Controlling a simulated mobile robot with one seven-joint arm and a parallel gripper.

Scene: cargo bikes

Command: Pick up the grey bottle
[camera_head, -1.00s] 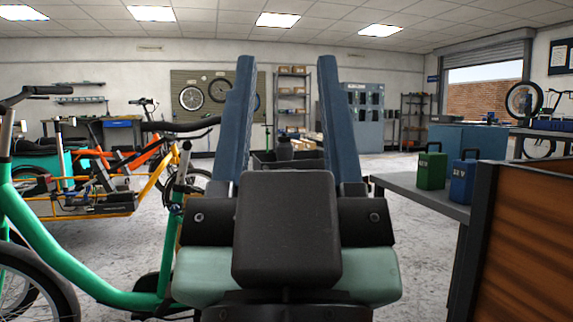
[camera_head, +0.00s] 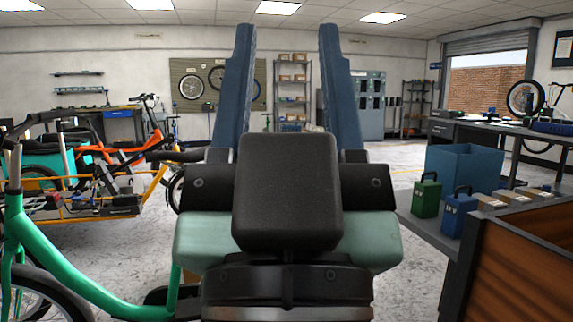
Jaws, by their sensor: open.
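My gripper (camera_head: 288,30) is in the middle of the view, with its two blue fingers pointing up and spread apart. The gap between the fingers is empty; only the far wall and shelves show through it. I cannot see the grey bottle now. The dark gripper body covers the middle of the view, where a grey bottle in a dark crate showed earlier.
A bench (camera_head: 432,232) at right bears a green case (camera_head: 427,199), a blue case (camera_head: 460,214) and a blue bin (camera_head: 463,172). A wooden-sided box (camera_head: 525,265) is close at lower right. A green bike (camera_head: 60,275) and an orange cargo bike (camera_head: 125,170) stand left.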

